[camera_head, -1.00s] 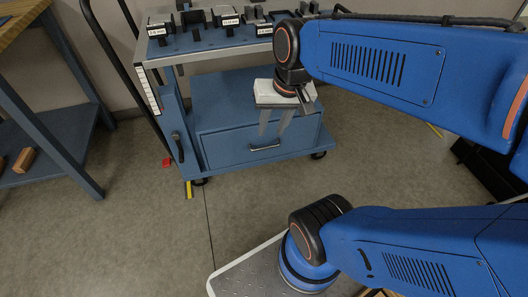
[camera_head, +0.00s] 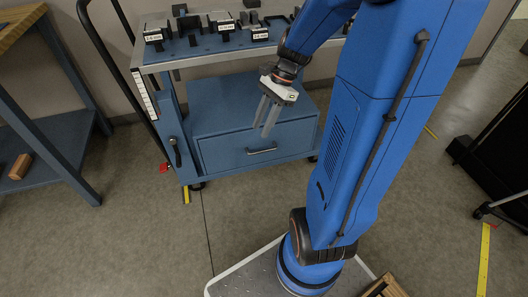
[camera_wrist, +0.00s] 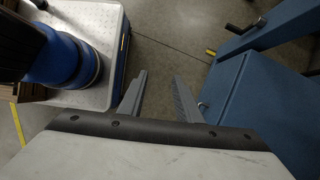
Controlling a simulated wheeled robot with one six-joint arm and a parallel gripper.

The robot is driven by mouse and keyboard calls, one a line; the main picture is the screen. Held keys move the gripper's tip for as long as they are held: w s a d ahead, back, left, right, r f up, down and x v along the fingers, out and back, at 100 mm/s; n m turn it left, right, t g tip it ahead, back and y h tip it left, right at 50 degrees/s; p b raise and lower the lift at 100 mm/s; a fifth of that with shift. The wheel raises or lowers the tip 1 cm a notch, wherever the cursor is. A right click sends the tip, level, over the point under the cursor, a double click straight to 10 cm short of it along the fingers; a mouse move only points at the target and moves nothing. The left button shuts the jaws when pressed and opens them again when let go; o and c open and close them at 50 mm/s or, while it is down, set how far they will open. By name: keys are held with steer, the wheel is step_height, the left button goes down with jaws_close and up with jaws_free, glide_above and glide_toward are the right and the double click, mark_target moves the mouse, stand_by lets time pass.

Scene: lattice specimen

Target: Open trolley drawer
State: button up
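The blue trolley (camera_head: 184,150) stands against the wall, with a drawer (camera_head: 222,154) in its lower box. The drawer front looks flush with the box, so it appears closed. Its grey bar handle (camera_head: 262,151) is in plain view. My gripper (camera_head: 264,132) points down near the drawer front, its fingers apart and empty. In the head view its tips are just above the handle; the exact gap in depth cannot be told. In the wrist view my gripper (camera_wrist: 160,78) shows open, with the blue drawer box (camera_wrist: 255,112) to the right of the fingers.
The trolley top (camera_head: 205,43) holds several black blocks with white labels. A dark lever (camera_head: 175,152) sits on its left side. A blue workbench (camera_head: 55,140) stands at left, with a wooden block (camera_head: 20,166) on its shelf.

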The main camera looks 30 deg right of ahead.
steer(key=w+d+f+m+t+y, duration=0.2)
steer(key=w+d+f+m+y, duration=0.45)
steer(key=d+f+m, duration=0.75)
steer(key=w+d+f+m+t, duration=0.1)
steer(key=d+f+m+t, duration=0.3)
steer(key=f+m, duration=0.45)
steer(key=m+t+y, duration=0.1)
steer(key=m+t, duration=0.2)
steer(key=m, duration=0.6)
glide_toward(268, 150)
steer(key=shift+n+t, duration=0.25)
steer(key=shift+t, duration=0.05)
steer(key=x, duration=1.2)
steer(key=shift+s+f, duration=0.2)
steer(key=shift+f, duration=0.05)
steer(key=shift+a, duration=0.1)
jaws_close()
